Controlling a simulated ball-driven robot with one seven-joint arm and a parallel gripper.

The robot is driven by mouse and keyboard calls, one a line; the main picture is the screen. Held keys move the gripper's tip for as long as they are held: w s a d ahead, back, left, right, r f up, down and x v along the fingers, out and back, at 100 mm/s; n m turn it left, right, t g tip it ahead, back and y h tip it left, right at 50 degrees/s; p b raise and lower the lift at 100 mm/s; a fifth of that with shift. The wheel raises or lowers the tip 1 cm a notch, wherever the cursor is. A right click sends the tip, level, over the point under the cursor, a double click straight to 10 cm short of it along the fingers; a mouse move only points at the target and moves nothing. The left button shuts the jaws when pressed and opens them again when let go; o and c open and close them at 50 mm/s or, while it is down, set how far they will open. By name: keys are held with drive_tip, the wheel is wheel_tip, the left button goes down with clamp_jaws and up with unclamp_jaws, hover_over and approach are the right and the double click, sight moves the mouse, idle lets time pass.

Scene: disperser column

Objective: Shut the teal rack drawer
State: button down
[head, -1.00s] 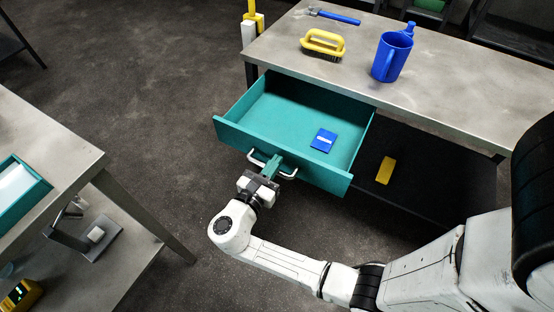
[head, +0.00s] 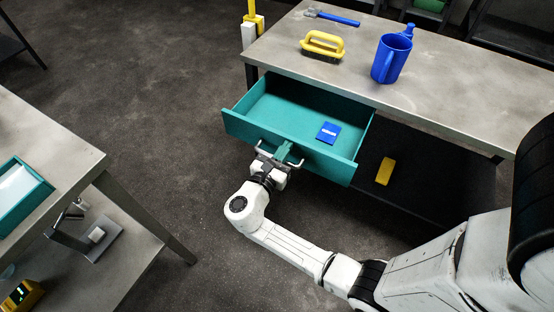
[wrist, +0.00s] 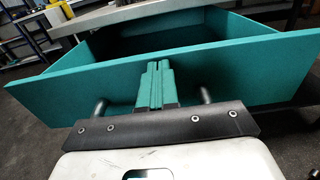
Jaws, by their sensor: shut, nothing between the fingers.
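The teal drawer (head: 246,125) stands partly open under the right-hand table, with a blue box (head: 329,132) lying inside it. It also shows in the wrist view (wrist: 240,68), where its front spans the picture. A metal bar handle (head: 296,163) is on the drawer front, and its posts show on both sides of my fingers in the wrist view. My gripper (head: 283,151) is shut and empty at the middle of the drawer front, by the handle. Its teal fingers (wrist: 155,88) point at the front panel; whether they touch it I cannot tell.
The table top (head: 450,105) above the drawer holds a blue mug (head: 391,58), a yellow-handled brush (head: 322,45) and a blue-handled hammer (head: 335,17). A yellow block (head: 384,171) lies on the shelf below. Another table (head: 60,150) stands at left. Open floor lies between.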

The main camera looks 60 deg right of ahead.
drive_tip(key=b, duration=0.6)
hover_over(318, 114)
drive_tip(key=shift+a+f, duration=0.15)
drive_tip(key=shift+a, duration=0.3)
drive_tip(key=shift+w+d, duration=0.1)
drive_tip(key=shift+d, duration=0.4)
drive_tip(key=shift+r, duration=0.2)
drive_tip(key=shift+d+r, duration=0.1)
